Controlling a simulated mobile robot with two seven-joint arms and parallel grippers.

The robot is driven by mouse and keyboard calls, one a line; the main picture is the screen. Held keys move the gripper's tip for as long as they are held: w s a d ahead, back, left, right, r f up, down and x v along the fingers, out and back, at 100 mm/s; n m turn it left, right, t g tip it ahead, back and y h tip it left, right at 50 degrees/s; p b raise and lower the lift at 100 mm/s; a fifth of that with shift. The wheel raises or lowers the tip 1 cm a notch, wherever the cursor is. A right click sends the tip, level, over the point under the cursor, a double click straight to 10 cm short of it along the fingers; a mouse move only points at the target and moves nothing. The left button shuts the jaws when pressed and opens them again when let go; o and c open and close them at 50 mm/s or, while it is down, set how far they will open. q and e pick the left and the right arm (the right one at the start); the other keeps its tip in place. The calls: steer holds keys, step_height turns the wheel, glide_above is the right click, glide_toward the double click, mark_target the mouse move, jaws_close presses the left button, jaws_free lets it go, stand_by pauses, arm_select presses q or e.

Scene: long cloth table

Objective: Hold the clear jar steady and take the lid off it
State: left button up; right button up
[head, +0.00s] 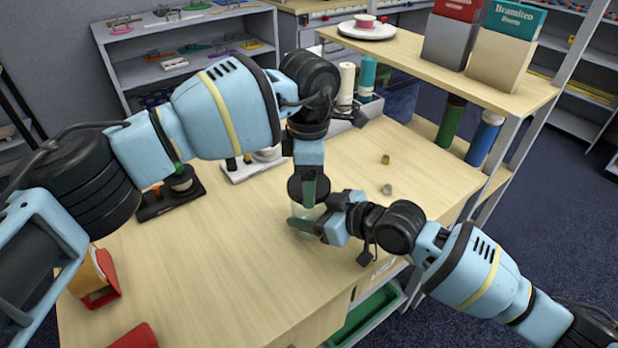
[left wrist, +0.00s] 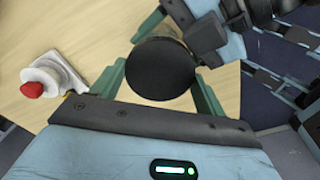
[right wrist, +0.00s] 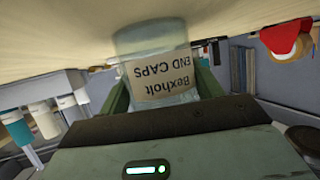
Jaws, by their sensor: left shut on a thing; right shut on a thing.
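The clear jar (head: 305,213) stands upright on the table, mostly covered by my grippers in the head view. In the right wrist view the jar (right wrist: 165,45) appears upside down with a cream "Bexholt END CAPS" label. My right gripper (head: 318,213) is shut around its body from the side. The round black lid (left wrist: 160,68) shows from above in the left wrist view. My left gripper (head: 308,186) points down from above, its green fingers on either side of the lid, shut on it. The seam between lid and jar is hidden.
The wooden table (head: 215,260) is clear in front of the jar. A small brown piece (head: 385,159) and a grey piece (head: 387,189) lie to the right. A raised shelf (head: 430,60) runs along the back right.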

arm_select(q)
steer(key=shift+r, duration=1.8)
arm_select(e)
steer(key=o, duration=2)
steer(key=shift+c, duration=0.2)
arm_select(q)
steer(key=shift+f, duration=0.25)
arm_select(e)
steer(key=v, duration=1.2)
